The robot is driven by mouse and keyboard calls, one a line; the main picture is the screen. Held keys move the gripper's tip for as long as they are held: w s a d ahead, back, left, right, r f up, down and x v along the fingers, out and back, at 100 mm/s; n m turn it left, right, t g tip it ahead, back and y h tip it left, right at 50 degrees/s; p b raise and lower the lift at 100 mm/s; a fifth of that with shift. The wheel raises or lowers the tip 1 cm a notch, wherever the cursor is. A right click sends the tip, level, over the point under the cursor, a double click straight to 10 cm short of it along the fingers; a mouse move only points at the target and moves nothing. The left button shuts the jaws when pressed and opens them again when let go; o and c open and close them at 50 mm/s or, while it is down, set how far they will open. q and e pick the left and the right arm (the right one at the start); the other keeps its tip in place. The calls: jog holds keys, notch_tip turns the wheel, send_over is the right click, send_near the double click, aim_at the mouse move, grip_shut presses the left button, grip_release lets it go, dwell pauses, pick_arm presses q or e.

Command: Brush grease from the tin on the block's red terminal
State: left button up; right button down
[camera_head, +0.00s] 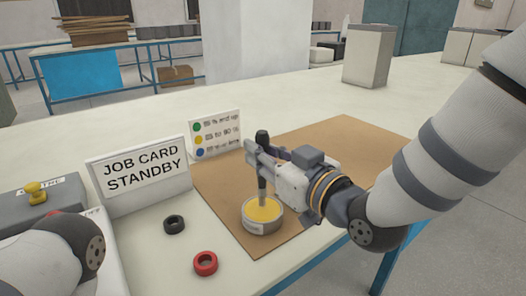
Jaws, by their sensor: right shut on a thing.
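My right gripper (262,155) is shut on a dark-handled brush (262,137), held upright over the tin. The brush's lower end reaches down into the round metal tin (262,227), which holds yellow grease (262,208). I cannot tell how deep the brush tip sits. The tin stands on a brown mat. A grey block (66,193) with a yellow knob (35,190) on top is at the left edge, partly hidden by my left arm. No red terminal shows on its visible part. My left gripper is out of view.
A black ring (174,224) and a red ring (205,263) lie on the white table, left of the brown mat (222,195). A "JOB CARD STANDBY" sign (142,172) and a colour-dot card (215,134) stand behind them. A grey canister (368,55) stands farther back.

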aim_at(263, 132)
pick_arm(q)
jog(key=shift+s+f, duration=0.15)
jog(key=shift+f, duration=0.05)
pick_arm(e)
jog(key=shift+f, duration=0.55)
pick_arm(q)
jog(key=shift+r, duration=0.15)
pick_arm(e)
jog(key=shift+f, duration=0.2)
dwell(1.1)
notch_tip(263, 132, up, 8)
jog(key=p, duration=0.3)
jog(key=shift+f, duration=0.2)
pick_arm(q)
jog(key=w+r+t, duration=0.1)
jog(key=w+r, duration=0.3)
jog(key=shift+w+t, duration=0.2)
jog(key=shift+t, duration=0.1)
pick_arm(e)
jog(key=shift+f, duration=0.15)
